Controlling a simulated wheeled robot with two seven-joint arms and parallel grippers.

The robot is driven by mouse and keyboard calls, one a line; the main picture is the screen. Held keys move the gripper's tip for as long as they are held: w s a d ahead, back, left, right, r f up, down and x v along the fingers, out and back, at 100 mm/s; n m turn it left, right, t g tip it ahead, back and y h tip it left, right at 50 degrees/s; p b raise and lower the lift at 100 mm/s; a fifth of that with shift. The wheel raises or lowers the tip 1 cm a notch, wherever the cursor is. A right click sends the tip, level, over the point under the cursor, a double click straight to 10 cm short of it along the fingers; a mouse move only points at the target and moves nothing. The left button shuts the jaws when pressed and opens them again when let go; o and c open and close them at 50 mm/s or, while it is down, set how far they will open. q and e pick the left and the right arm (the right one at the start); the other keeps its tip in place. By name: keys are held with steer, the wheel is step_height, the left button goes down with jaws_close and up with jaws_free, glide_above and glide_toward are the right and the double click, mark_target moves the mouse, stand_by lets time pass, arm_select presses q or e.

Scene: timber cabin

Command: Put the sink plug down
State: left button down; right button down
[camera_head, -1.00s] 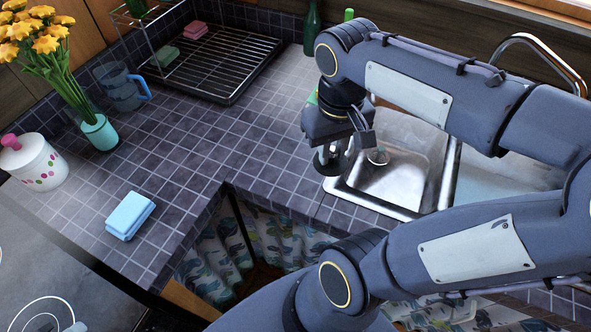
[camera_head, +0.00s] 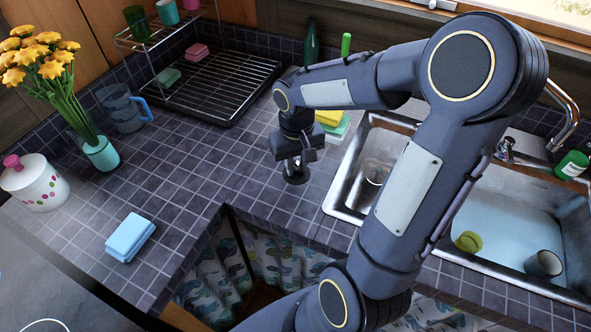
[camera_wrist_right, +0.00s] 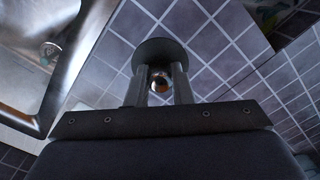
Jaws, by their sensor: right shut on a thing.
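The sink plug (camera_head: 295,178) is a dark round disc with a shiny metal knob. My right gripper (camera_head: 294,164) is shut on it and holds it over the tiled counter, left of the sink. In the right wrist view the plug (camera_wrist_right: 153,50) sits between the fingers (camera_wrist_right: 160,80), disc facing the tiles. I cannot tell whether the disc touches the counter. My left gripper is not in view.
The steel sink (camera_head: 342,192) is to the right; its right basin holds water, a cup (camera_head: 543,264) and a yellow-green item (camera_head: 468,241). Sponges (camera_head: 333,122) lie behind the gripper. A blue sponge (camera_head: 130,237) and drying rack (camera_head: 215,85) are left. Tiles between are clear.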

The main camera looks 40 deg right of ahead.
mark_target(296, 173)
steer(key=shift+w+f, duration=0.2)
steer(key=shift+f, duration=1.6)
steer(key=shift+f, duration=0.2)
steer(key=c, duration=1.3)
jaws_free()
steer(key=shift+r, duration=0.15)
step_height(296, 173, up, 12)
steer(key=shift+f, duration=0.1)
steer(key=s+a+t+y, duration=0.1)
steer(key=s+a+t, duration=0.1)
steer(key=s+a, duration=0.1)
steer(key=s+a+n+t+y, duration=0.1)
steer(key=s+a, duration=0.3)
steer(key=s, duration=0.2)
steer(key=s+a+n+t+y, duration=0.1)
steer(key=s+a+t, duration=0.1)
steer(key=s+a, duration=0.1)
steer(key=shift+s+a+f+t+y, duration=0.15)
steer(key=shift+s+t+y, duration=0.2)
steer(key=shift+s, duration=0.3)
